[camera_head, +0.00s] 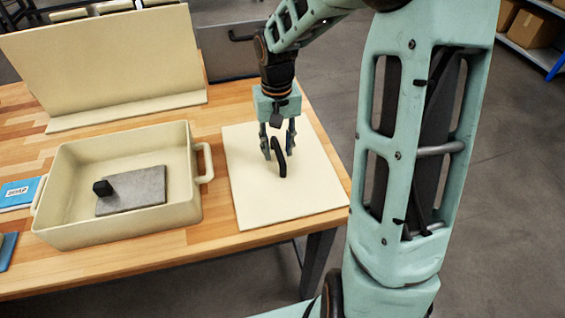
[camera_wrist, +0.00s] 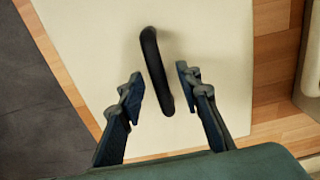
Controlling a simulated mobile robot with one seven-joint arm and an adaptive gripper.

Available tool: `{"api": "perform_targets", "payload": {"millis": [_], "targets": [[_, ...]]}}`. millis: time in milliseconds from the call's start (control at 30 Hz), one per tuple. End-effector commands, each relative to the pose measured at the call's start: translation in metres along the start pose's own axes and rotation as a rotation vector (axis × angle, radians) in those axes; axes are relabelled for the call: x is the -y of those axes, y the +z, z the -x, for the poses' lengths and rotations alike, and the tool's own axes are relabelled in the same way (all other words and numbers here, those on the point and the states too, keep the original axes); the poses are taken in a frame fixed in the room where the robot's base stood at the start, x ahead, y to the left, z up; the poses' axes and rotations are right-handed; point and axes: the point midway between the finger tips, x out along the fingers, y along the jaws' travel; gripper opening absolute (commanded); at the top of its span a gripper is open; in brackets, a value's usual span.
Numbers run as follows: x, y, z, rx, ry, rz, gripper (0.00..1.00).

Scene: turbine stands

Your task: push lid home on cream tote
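The cream tote (camera_head: 118,226) stands open on the wooden table, with a handle at each end. A flat cream lid (camera_head: 290,205) with a black arched handle (camera_head: 279,158) lies on the table to the right of the tote. My gripper (camera_head: 279,150) is above the lid at its handle. In the wrist view the open fingers (camera_wrist: 158,88) are on either side of the black handle (camera_wrist: 155,68), with a gap on each side. The lid (camera_wrist: 215,110) fills the middle of that view. Whether the fingertips touch the lid is unclear.
A cream panel (camera_head: 110,60) leans up at the back. Blue packets (camera_head: 20,193) lie at the left. Bare wood (camera_head: 215,235) shows between tote and lid.

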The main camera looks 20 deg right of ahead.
Motion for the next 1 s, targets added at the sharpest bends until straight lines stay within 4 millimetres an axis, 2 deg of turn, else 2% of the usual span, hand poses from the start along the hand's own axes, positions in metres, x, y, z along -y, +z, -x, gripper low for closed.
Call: {"api": "perform_targets", "payload": {"millis": [733, 1000], "targets": [[0.0001, -0.0001, 0.0001, 0.000, 0.000, 0.000, 0.32], [-0.0001, -0.0001, 0.0000, 0.000, 0.000, -0.001, 0.03]]}}
